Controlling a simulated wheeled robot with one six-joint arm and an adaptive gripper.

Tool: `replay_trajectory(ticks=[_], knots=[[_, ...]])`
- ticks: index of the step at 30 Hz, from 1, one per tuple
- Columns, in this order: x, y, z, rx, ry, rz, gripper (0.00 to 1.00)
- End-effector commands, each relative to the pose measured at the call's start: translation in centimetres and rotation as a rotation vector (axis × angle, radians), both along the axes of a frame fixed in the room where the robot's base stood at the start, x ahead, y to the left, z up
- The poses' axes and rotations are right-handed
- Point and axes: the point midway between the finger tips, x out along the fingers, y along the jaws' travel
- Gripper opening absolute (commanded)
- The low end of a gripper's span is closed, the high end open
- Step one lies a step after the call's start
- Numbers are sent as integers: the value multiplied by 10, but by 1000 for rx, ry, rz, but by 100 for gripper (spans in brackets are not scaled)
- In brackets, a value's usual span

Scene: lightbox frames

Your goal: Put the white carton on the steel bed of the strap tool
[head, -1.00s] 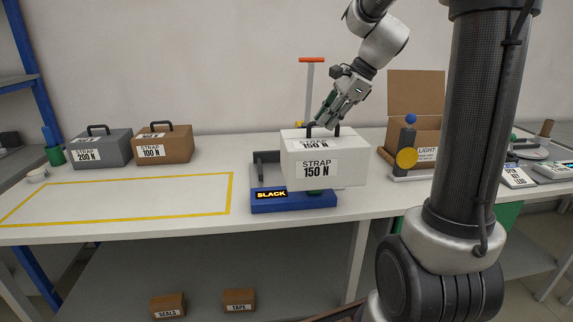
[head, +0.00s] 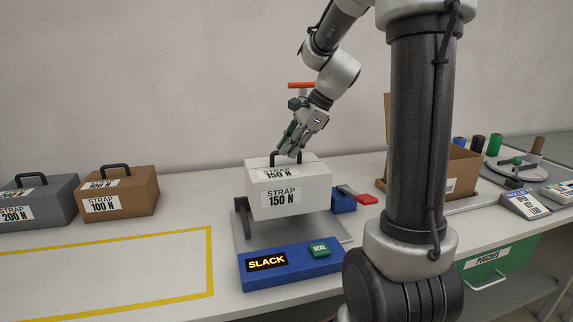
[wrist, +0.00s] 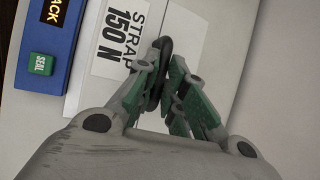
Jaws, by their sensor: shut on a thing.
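The white carton (head: 289,191), labelled STRAP 150 N, has a black handle on top. My gripper (head: 289,150) is shut on that handle; the wrist view shows the green-padded fingers (wrist: 170,95) around it. The strap tool has a grey steel bed (head: 290,236), a blue front panel (head: 292,269) with a SLACK display and a green SEAL button. The carton is over the bed and looks upright. A strip of bed shows below the carton's front; whether its underside touches the bed I cannot tell.
A brown STRAP 100 N carton (head: 119,194) and a grey STRAP 200 N carton (head: 38,203) stand at the left. A yellow-outlined area (head: 110,268) on the table is empty. A blue block with a red lever (head: 357,196) sits right of the carton. An open cardboard box (head: 463,172) stands further right.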

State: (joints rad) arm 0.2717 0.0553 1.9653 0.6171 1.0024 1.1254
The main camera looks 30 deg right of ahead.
Motion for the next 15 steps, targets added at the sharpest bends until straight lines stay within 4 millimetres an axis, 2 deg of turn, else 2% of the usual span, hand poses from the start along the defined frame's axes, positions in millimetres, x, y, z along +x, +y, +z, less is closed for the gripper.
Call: replay_trajectory(ticks=[3,11,15], knots=[[0,0,-18,-1,-1,-1,0],[1,0,-37,0,-1,0,0],[0,0,-56,1,1,-2,0]])
